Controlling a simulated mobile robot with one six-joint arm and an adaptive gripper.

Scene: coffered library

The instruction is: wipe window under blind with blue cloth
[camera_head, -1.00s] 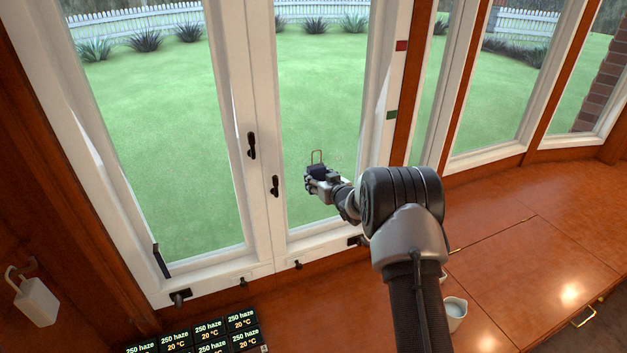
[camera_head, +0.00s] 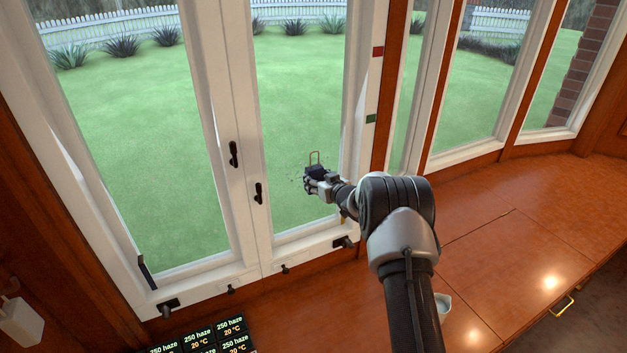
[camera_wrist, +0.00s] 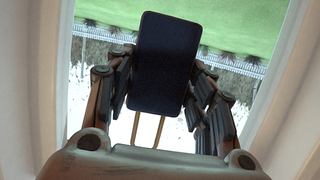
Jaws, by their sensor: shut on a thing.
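The window has a left pane (camera_head: 130,150) and a right pane (camera_head: 290,100) in white frames, with green lawn behind. My gripper (camera_head: 312,182) is in front of the lower part of the right pane. In the wrist view my gripper (camera_wrist: 165,95) is shut on a dark blue, flat, block-like piece (camera_wrist: 166,60) with a thin wire loop, which may be the cloth. The piece (camera_head: 316,171) looks small in the head view. I cannot tell whether it touches the glass. Faint dark specks show beside it on the pane. No blind is in view.
Black handles (camera_head: 258,193) and latches (camera_head: 342,242) stick out from the window frame. Small display boxes (camera_head: 198,338) and a white cup (camera_head: 443,304), partly behind my arm, stand on the wooden counter (camera_head: 480,270). A white hanging object (camera_head: 20,322) is at left.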

